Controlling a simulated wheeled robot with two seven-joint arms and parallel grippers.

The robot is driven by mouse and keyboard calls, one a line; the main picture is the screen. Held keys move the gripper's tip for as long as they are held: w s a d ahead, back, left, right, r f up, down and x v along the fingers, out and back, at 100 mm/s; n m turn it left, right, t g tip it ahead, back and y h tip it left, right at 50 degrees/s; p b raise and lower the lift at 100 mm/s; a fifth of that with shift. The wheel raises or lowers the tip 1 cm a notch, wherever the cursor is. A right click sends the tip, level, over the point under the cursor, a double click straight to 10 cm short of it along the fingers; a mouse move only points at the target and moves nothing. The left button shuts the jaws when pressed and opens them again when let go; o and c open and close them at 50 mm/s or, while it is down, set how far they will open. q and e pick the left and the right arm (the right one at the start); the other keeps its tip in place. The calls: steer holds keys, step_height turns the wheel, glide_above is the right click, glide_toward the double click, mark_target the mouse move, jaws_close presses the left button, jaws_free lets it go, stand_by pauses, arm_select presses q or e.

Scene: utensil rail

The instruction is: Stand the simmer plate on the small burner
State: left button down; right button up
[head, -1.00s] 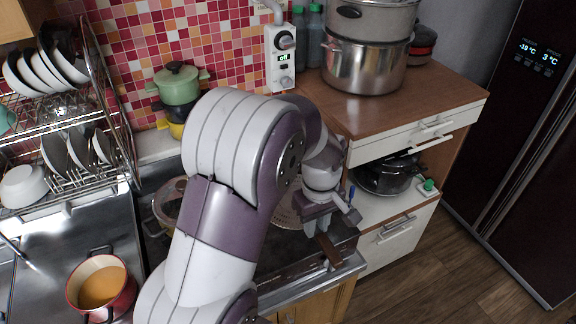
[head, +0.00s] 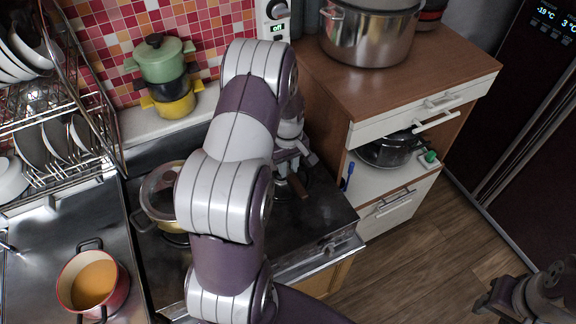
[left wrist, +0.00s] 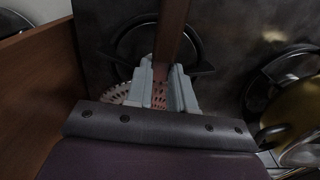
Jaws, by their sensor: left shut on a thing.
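My left gripper (head: 291,163) is shut on the simmer plate's brown handle (head: 298,187), over the back right of the dark hob. In the left wrist view the handle (left wrist: 172,32) runs away from the fingers (left wrist: 163,88). Part of the perforated plate (left wrist: 116,93) shows beside and between them; my gripper hides the rest. A dark burner ring (left wrist: 127,42) lies beyond the plate, with the handle across it. I cannot tell whether the plate touches the hob. A second ring (left wrist: 271,84) lies to the right. My right gripper (head: 490,300) is at the lower right, its opening unclear.
A lidded yellow pot (head: 158,207) stands on the hob's left side. A red pot (head: 118,288) stands on the steel counter. Stacked pots (head: 165,75) stand behind the hob. A wooden cabinet (head: 420,75) rises on the right, beside the hob.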

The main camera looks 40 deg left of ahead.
arm_select(q)
steer(key=shift+s+d+f, duration=0.15)
steer(key=shift+d+f, duration=0.05)
steer(key=shift+f, duration=0.4)
steer(key=shift+a+f, duration=0.15)
steer(key=shift+f, duration=0.1)
steer(key=shift+f+b, duration=0.35)
steer(key=shift+f, duration=0.1)
steer(key=c, duration=1)
jaws_free()
